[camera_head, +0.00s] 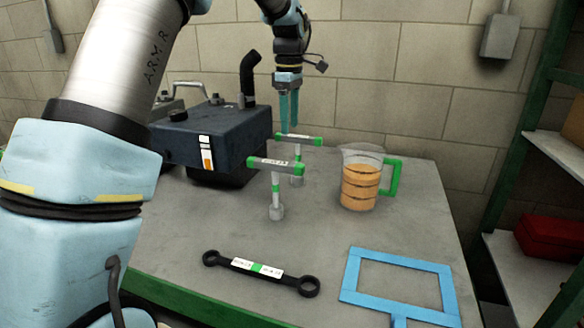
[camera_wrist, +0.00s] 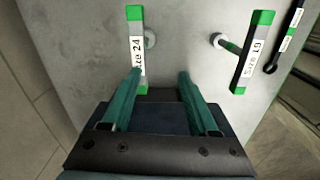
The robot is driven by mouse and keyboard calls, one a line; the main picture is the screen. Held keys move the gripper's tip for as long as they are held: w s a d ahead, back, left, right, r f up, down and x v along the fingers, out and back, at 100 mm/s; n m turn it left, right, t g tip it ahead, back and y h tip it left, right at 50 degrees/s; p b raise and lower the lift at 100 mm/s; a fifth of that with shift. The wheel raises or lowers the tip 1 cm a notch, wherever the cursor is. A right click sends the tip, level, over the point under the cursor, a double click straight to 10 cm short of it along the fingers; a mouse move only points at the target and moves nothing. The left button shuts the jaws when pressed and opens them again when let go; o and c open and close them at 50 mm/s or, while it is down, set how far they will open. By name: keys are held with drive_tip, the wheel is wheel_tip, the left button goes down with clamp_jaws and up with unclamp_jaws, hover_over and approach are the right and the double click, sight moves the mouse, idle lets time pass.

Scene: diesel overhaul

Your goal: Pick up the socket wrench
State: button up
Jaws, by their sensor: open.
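Two T-shaped socket wrenches with green-ended handles and white labels stand upright on the grey table. The far socket wrench (camera_head: 299,139) shows in the wrist view with a label ending in "24" (camera_wrist: 136,30). The nearer socket wrench (camera_head: 276,164) is at the right in the wrist view (camera_wrist: 253,52). My gripper (camera_head: 288,124) is open and empty, pointing down at the far wrench's handle. In the wrist view my gripper (camera_wrist: 160,74) has its left finger overlapping the lower end of that handle; I cannot tell whether they touch.
A dark box-shaped engine part (camera_head: 212,135) stands left of the wrenches. A jug of orange liquid (camera_head: 360,185) stands right. A black double-ended wrench (camera_head: 262,269) and a blue frame (camera_head: 352,275) lie in front. A green-posted shelf (camera_head: 528,140) stands beyond the right edge.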

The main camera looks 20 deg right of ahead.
sight(300, 137)
drive_tip(key=d, duration=0.3)
drive_tip(key=shift+w+d+n, duration=0.1)
drive_tip(key=shift+w+n, duration=0.2)
drive_tip(key=shift+n, duration=0.1)
wheel_tip(300, 137, down, 4)
drive_tip(key=shift+f+p, duration=0.25)
drive_tip(key=shift+p, duration=0.1)
drive_tip(key=shift+w+f+p, duration=0.2)
drive_tip(key=shift+f+p, duration=0.15)
drive_tip(key=shift+f, duration=0.65)
drive_tip(key=shift+w+f+p, duration=0.15)
drive_tip(key=shift+f+p, duration=0.2)
drive_tip(key=shift+f, duration=0.6)
drive_tip(key=shift+w+f+p, duration=0.2)
drive_tip(key=shift+f+p, duration=0.15)
drive_tip(key=shift+f, duration=0.65)
drive_tip(key=shift+c, duration=0.2)
clamp_jaws()
